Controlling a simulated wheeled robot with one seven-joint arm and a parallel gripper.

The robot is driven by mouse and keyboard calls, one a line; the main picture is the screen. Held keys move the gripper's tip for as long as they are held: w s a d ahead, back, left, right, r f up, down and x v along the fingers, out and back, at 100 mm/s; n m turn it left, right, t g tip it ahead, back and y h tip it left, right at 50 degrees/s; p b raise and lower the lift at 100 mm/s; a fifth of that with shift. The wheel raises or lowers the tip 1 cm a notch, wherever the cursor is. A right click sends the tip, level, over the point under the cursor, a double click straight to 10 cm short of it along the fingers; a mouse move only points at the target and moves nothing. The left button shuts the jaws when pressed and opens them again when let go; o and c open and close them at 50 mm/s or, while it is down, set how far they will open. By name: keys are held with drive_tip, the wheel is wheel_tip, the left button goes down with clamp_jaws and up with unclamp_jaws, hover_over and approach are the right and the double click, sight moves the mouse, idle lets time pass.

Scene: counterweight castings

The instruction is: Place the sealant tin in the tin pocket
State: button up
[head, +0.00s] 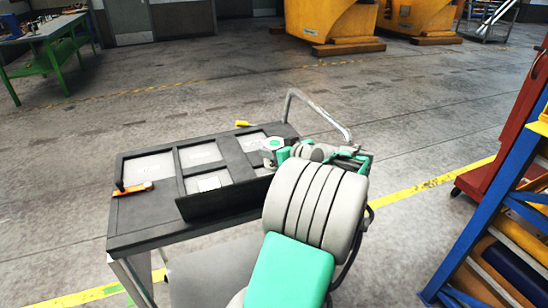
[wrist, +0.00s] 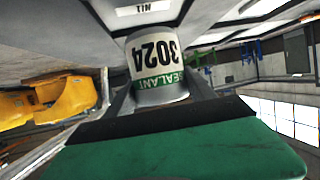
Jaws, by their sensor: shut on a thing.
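The sealant tin (wrist: 158,65) is a pale grey cylinder with a green band, and its label reads upside down in the wrist view. My gripper (wrist: 160,95) is shut on it, with a dark finger on each side. In the head view the tin (head: 272,143) shows a pale top with a green mark, at the right part of the dark tray, beside my gripper (head: 281,153). A label reading TIN (wrist: 143,8) is on a pale panel near the tin in the wrist view. I cannot tell whether the tin touches the tray.
The dark tray (head: 225,205) has several pale-floored pockets and lies on a cart (head: 150,232) with a metal handle (head: 320,112). An orange tool (head: 133,188) lies at the left, a yellow item (head: 242,124) at the back edge. A blue rack (head: 500,190) stands to the right.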

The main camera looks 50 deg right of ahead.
drive_tip(key=f, duration=0.3)
drive_tip(key=shift+w+d+f+p, duration=0.15)
drive_tip(key=shift+w+f+p, duration=0.15)
drive_tip(key=shift+w+f, duration=0.05)
drive_tip(key=shift+f, duration=0.1)
drive_tip(key=shift+f+b, duration=0.2)
drive_tip(key=shift+b, duration=0.1)
drive_tip(key=o, duration=1.7)
